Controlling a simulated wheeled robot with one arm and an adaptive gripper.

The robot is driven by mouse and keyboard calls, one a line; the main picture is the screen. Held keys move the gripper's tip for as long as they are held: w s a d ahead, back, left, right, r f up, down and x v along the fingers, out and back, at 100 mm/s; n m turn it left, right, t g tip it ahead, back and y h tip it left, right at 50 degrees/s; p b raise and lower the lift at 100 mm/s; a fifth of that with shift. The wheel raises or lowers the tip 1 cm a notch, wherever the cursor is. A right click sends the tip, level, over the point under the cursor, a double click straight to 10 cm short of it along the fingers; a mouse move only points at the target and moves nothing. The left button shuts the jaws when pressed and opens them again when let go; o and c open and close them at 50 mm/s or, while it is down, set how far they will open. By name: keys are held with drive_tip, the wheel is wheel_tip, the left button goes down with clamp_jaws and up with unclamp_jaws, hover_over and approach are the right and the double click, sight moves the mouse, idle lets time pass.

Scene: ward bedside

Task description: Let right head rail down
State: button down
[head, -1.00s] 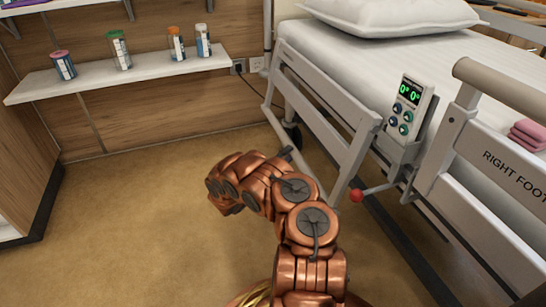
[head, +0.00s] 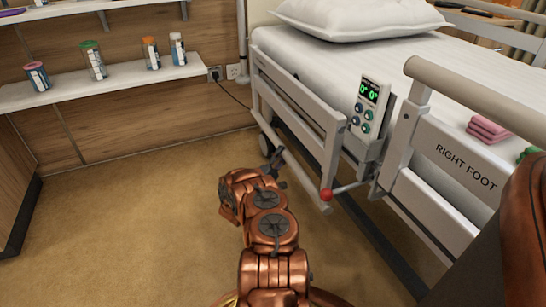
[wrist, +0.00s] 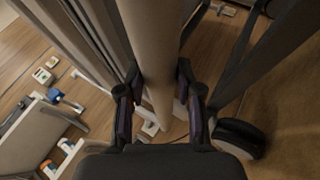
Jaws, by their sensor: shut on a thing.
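The right head rail (head: 290,88) is a pale grey frame along the near side of the bed's head end. It slopes across the head view, and its upper edge sits lower than the foot rail's top. My gripper (head: 277,166) is beside the rail's lower part, its fingers small and dark in the head view. In the wrist view, my gripper (wrist: 160,108) has one finger on each side of a beige-brown bar (wrist: 150,50), and it is shut on that bar. A lever with a red knob (head: 326,195) sticks out at the rail's foot-side end.
The rail marked RIGHT FOOT (head: 466,165) stands raised at right. A control handset (head: 366,108) hangs between the rails. A caster wheel (wrist: 238,138) is close by my gripper. A wall shelf (head: 110,85) holds several containers. The floor (head: 130,220) at left is clear.

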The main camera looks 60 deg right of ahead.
sight(289, 158)
drive_tip(key=shift+s+d+f+g, duration=0.2)
drive_tip(key=shift+s+d+f, duration=0.1)
drive_tip(key=shift+s, duration=0.35)
drive_tip(key=shift+s+d+f+g, duration=0.2)
drive_tip(key=shift+s+f, duration=0.1)
drive_tip(key=shift+s, duration=0.3)
drive_tip(key=c, duration=0.8)
unclamp_jaws()
drive_tip(key=shift+s+f, duration=0.1)
drive_tip(key=shift+s, duration=0.05)
drive_tip(key=shift+o, duration=0.2)
drive_tip(key=shift+w+a, duration=0.1)
drive_tip(key=shift+w, duration=0.1)
drive_tip(key=shift+w+a+r, duration=0.15)
drive_tip(key=shift+w+r, duration=0.2)
drive_tip(key=shift+w, duration=0.1)
drive_tip(key=v, duration=1.2)
drive_tip(key=shift+r, duration=0.15)
